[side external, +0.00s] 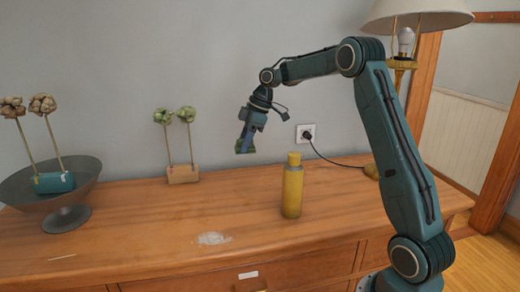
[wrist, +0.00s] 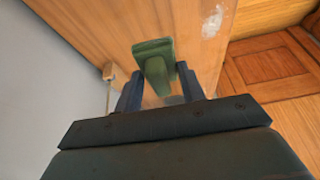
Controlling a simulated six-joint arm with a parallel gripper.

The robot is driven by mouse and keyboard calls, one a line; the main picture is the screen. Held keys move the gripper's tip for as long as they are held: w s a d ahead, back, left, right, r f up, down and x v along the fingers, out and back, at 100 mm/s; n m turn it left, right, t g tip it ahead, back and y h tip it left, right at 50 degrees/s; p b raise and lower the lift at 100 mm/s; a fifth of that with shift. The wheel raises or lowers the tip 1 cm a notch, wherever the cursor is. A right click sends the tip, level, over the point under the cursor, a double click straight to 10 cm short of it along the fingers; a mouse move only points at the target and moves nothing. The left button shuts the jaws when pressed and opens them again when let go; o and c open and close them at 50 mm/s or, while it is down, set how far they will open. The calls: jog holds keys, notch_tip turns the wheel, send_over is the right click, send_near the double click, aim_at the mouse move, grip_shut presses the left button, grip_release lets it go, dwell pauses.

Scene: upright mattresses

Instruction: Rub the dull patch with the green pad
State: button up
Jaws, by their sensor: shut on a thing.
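The dull patch (side external: 214,239) is a whitish, uneven smear near the front edge of the wooden dresser top. It also shows in the wrist view (wrist: 213,21) at the upper right. The green pad (wrist: 155,62) is a block between the two blue fingers in the wrist view. My gripper (wrist: 158,85) is shut on it. In the side view my gripper (side external: 245,143) points down and holds the pad high above the dresser, behind and slightly right of the patch. The pad is clear of the surface.
A yellow bottle (side external: 292,186) stands upright on the dresser (side external: 140,222), right of the patch. A dark bowl (side external: 66,217) and a wooden block with green-topped stems (side external: 183,174) stand to the left and back. A lamp (side external: 408,18) stands at right. The dresser top around the patch is clear.

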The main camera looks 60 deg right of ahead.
jog(key=shift+c, duration=0.9)
jog(key=shift+w+a+f, duration=0.1)
jog(key=shift+a+f, duration=0.2)
jog(key=shift+a, duration=0.15)
jog(key=s+a+f, duration=0.1)
jog(key=a+f, duration=0.3)
jog(key=a, duration=0.1)
jog(key=s+a+f, duration=0.1)
jog(key=a+f, duration=0.3)
jog(key=a, duration=0.1)
jog(key=s+a+f, duration=0.2)
jog(key=a+f, duration=0.3)
jog(key=shift+s, duration=0.1)
jog(key=shift+f, duration=2.4)
jog(key=shift+w+a, duration=2.6)
jog(key=shift+w, duration=0.05)
